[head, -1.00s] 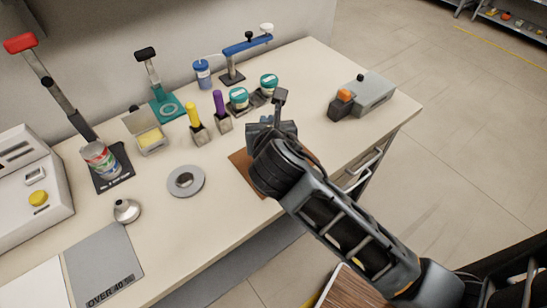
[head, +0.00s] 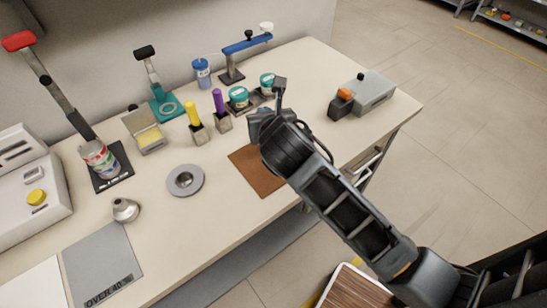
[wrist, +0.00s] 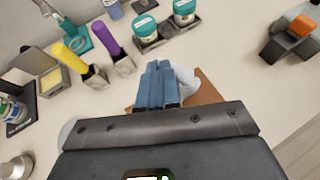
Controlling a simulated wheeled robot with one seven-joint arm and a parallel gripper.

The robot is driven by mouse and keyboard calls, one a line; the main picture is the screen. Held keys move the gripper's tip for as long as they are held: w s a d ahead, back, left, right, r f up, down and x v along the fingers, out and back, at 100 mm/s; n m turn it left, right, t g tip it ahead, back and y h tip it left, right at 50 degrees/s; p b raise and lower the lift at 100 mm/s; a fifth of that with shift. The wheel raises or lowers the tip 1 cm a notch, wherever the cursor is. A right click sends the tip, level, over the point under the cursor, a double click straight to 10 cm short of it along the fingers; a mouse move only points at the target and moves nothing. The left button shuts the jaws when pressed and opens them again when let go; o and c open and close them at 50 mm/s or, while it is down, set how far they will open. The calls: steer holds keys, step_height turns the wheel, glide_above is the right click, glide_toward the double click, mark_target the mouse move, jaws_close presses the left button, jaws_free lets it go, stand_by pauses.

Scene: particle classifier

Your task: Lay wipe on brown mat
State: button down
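The brown mat (head: 257,174) lies flat near the front edge of the bench. Its visible part is bare in the head view, and it shows partly behind my gripper in the wrist view (wrist: 207,92). My gripper (wrist: 160,68) is over the mat's far side, its blue-grey fingers close together. A pale, crumpled wipe (wrist: 184,77) shows at the fingertips and to their right, apparently pinched between them. The fingers hide part of it. In the head view my wrist hides the wipe, and I cannot tell whether it touches the mat.
Yellow (head: 194,115) and purple (head: 218,101) handled tools stand in holders behind the mat, with teal-lidded jars (head: 238,97) nearby. A grey disc (head: 185,180) lies left of the mat. A grey box (head: 371,91) stands at right. Bench surface between is clear.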

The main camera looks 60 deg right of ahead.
steer(key=w+d+n+t+y, duration=0.2)
steer(key=w, duration=0.4)
steer(key=shift+n, duration=0.3)
steer(key=s+f, duration=0.1)
steer(key=f, duration=0.1)
steer(key=s+f, duration=0.1)
steer(key=f, duration=0.1)
steer(key=s+a+f, duration=0.1)
steer(key=s+f, duration=0.1)
steer(key=shift+f, duration=0.4)
steer(key=s, duration=0.3)
steer(key=s+a, duration=0.1)
steer(key=shift+s+f, duration=0.15)
steer(key=shift+f, duration=0.2)
steer(key=s+f, duration=0.1)
steer(key=s, duration=0.1)
steer(key=s+a+f, duration=0.1)
steer(key=s+f, duration=0.1)
steer(key=s, duration=0.1)
steer(key=s+a+f, duration=0.1)
steer(key=s+f, duration=0.1)
steer(key=s, duration=0.1)
steer(key=shift+a+f, duration=0.1)
steer(key=c, duration=0.9)
jaws_free()
